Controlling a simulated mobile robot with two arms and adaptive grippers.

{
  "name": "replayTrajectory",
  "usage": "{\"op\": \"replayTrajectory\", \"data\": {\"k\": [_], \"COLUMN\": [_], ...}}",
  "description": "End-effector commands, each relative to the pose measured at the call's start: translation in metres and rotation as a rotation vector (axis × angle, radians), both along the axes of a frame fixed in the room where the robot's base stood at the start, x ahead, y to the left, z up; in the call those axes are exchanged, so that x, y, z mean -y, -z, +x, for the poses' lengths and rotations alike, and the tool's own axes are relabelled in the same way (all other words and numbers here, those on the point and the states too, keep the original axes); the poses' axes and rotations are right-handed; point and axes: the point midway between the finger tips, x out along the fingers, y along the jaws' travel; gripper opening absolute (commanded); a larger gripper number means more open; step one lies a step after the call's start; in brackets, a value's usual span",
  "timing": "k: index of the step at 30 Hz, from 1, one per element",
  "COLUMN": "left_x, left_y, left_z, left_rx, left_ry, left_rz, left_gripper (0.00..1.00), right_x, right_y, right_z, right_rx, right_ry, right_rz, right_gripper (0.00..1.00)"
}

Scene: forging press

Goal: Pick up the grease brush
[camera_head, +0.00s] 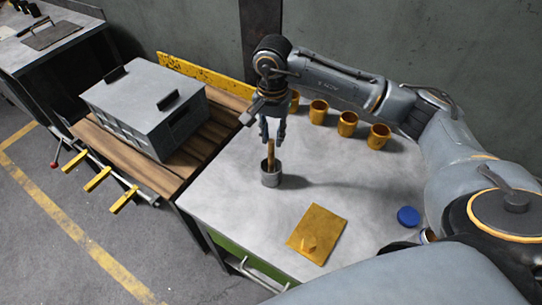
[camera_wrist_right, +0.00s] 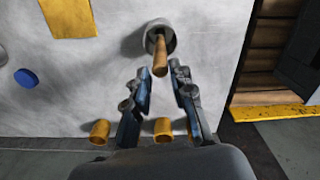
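The grease brush shows as a wooden handle (camera_head: 270,150) standing up out of a grey metal cup (camera_head: 270,178) on the workbench. Its lower end is hidden inside the cup. In the right wrist view the handle (camera_wrist_right: 160,57) points toward the camera from the cup (camera_wrist_right: 158,32). My right gripper (camera_head: 272,138) is above the cup, fingers down, close to the top of the handle. Its fingers are apart, and the wrist view shows the handle end near the gap between the fingertips (camera_wrist_right: 160,76), with no clear contact. My left gripper is not in view.
Several orange cups (camera_head: 347,124) stand along the bench's back edge. A yellow plate (camera_head: 317,234) with small yellow pieces and a blue disc (camera_head: 408,216) lie toward the front. A grey crate (camera_head: 150,105) sits on the wooden surface at left. Bench space around the grey cup is clear.

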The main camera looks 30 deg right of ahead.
Motion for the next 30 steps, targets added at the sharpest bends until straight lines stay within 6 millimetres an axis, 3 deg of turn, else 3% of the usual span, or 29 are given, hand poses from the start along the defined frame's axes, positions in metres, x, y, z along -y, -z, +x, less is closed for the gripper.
{"op": "replayTrajectory", "data": {"k": [4, 13, 17, 21, 30], "left_x": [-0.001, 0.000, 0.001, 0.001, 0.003], "left_y": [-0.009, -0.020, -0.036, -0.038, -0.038], "left_z": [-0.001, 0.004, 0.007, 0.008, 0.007], "left_rx": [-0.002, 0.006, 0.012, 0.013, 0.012], "left_ry": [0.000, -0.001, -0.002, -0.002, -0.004], "left_rz": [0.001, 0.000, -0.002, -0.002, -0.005], "left_gripper": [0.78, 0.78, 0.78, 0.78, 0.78], "right_x": [0.000, -0.003, -0.006, -0.005, -0.005], "right_y": [0.026, 0.050, 0.068, 0.088, 0.094], "right_z": [-0.001, -0.002, -0.004, -0.003, -0.002], "right_rx": [-0.004, -0.004, -0.006, -0.002, 0.000], "right_ry": [0.002, 0.001, 0.003, 0.003, 0.002], "right_rz": [0.002, 0.003, 0.002, 0.002, 0.003], "right_gripper": [0.23, 0.23, 0.23, 0.23, 0.23]}}
